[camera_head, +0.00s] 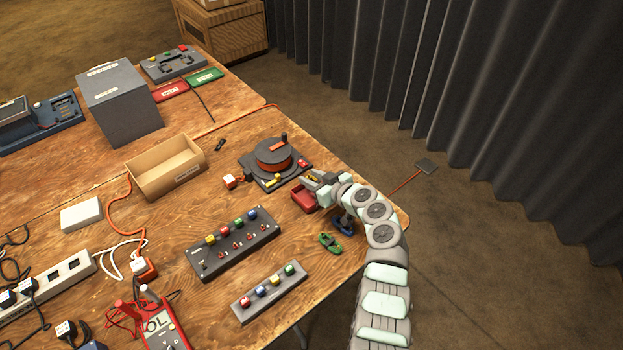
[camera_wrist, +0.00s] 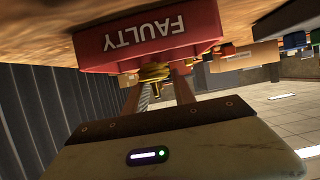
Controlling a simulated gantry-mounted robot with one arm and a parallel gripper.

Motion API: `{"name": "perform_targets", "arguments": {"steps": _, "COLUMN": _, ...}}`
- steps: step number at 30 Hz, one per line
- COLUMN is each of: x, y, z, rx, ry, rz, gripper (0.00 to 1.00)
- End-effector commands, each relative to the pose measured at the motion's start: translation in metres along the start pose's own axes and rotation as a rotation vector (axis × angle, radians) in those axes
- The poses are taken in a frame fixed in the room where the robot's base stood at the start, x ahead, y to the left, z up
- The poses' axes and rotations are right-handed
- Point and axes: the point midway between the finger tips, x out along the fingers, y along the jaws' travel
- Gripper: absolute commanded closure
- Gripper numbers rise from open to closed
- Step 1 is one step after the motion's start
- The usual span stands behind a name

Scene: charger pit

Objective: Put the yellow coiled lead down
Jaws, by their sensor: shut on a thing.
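My gripper (camera_head: 318,183) reaches in over the right side of the wooden table, beside a small red tray (camera_head: 304,200). In the wrist view the gripper's two fingers (camera_wrist: 163,88) are shut on the yellow coiled lead (camera_wrist: 155,71). The lead is held right by the red tray wall, which reads FAULTY (camera_wrist: 150,30). In the head view a little yellow of the lead (camera_head: 312,179) shows at the fingertips. I cannot tell whether the lead touches the tray. The tray's inside is partly hidden by my gripper.
A green coiled lead (camera_head: 330,243) and a blue one (camera_head: 343,228) lie near the tray, the blue partly under my arm. A black reel unit (camera_head: 272,160) stands behind left. A long button panel (camera_head: 233,243) lies left. The table's right edge is close.

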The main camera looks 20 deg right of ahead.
Motion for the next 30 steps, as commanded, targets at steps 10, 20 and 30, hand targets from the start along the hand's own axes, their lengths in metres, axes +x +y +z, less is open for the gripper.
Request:
{"name": "perform_targets", "arguments": {"steps": 10, "x": 0.002, "y": 0.000, "z": 0.004, "rx": -0.001, "ry": 0.001, "rz": 0.000, "gripper": 1.00}}
{"name": "perform_targets", "arguments": {"steps": 20, "x": 0.004, "y": 0.000, "z": 0.010, "rx": 0.000, "ry": 0.001, "rz": 0.000, "gripper": 1.00}}
{"name": "perform_targets", "arguments": {"steps": 30, "x": 0.004, "y": 0.000, "z": 0.011, "rx": 0.001, "ry": 0.000, "rz": 0.000, "gripper": 0.59}}
